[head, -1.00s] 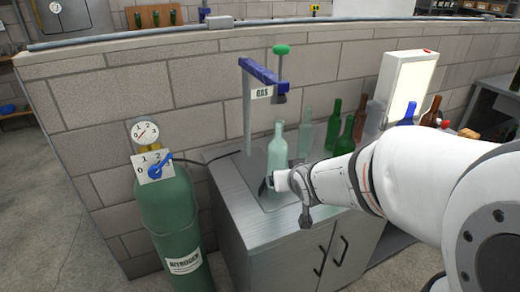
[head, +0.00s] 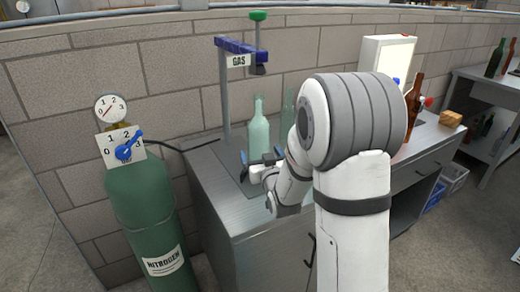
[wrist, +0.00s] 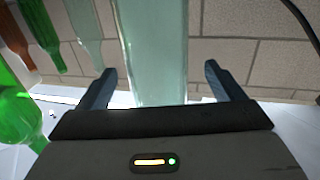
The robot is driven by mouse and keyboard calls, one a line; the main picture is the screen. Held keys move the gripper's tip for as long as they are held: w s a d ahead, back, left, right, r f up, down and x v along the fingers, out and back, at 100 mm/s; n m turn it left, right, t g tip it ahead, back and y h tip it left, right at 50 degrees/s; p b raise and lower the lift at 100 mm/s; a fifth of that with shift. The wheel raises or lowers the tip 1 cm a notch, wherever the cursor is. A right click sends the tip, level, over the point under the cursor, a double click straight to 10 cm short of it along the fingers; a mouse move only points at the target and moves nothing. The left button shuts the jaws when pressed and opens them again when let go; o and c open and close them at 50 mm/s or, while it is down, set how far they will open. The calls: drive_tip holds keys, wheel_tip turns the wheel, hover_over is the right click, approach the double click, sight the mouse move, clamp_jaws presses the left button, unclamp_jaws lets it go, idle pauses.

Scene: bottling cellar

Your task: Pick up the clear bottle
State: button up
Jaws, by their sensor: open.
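The clear bottle (head: 258,132), pale and slightly greenish, stands upright on the metal counter under the gas fitting. In the wrist view the bottle (wrist: 152,45) rises in the gap between my two spread fingers (wrist: 160,72), closer to the left one. Its base is hidden behind the gripper body, and I cannot tell how deep it sits between the fingers.
A second pale bottle (head: 287,108) stands behind my arm. A green bottle (wrist: 16,115) is left in the wrist view. A brown bottle (head: 413,108) stands further right. The gas post (head: 224,95) rises behind; the nitrogen cylinder (head: 150,225) stands left of the counter (head: 212,190).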

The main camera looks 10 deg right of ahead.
sight(259, 148)
drive_tip(key=w, duration=0.3)
drive_tip(key=shift+w+f, duration=0.1)
drive_tip(key=shift+w, duration=0.2)
drive_tip(key=c, duration=1.4)
drive_tip(key=shift+c, duration=0.6)
